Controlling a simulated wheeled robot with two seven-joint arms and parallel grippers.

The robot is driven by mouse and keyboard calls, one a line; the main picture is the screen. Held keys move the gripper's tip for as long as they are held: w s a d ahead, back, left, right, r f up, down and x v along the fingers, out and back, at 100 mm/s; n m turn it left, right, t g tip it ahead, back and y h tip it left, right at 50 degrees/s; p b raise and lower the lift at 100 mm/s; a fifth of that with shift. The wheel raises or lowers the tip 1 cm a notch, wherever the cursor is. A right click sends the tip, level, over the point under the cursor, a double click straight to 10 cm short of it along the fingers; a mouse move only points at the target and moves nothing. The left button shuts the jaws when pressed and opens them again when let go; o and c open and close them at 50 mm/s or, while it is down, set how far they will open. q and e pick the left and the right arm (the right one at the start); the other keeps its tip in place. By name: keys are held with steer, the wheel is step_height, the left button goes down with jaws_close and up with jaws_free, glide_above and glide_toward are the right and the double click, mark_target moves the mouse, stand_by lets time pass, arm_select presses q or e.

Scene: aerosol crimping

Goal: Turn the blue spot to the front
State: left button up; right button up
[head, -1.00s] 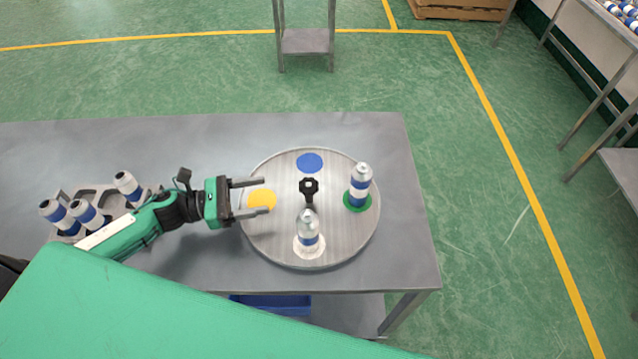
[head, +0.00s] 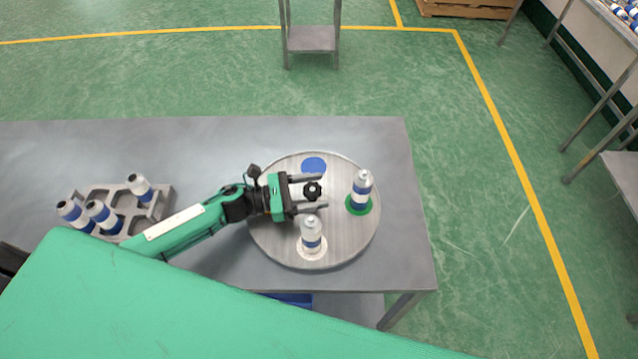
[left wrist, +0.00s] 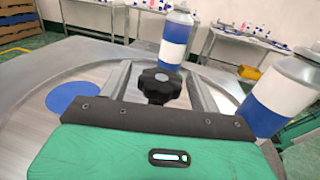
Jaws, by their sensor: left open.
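The round metal turntable (head: 345,241) lies on the grey table. Its blue spot (head: 314,165) is at the back and bare; it also shows at the left in the left wrist view (left wrist: 72,97). A can stands on the green spot (head: 359,207) at the right, and another can (head: 311,233) stands on the white spot (head: 312,252) at the front. The yellow spot is hidden under my left arm. A black knob (head: 312,190) rises at the centre. My left gripper (head: 324,192) is open, its fingers on either side of the knob. My right gripper is not in view.
A grey rack (head: 166,203) with several blue-and-white cans stands at the left of the table (head: 215,140). The front can stands close to the near finger. The can on the green spot (head: 361,188) is just beyond the fingertips.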

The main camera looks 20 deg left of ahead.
arm_select(q)
steer(key=shift+w+d, duration=0.35)
steer(key=shift+d, duration=0.3)
jaws_close()
steer(key=shift+a, duration=0.1)
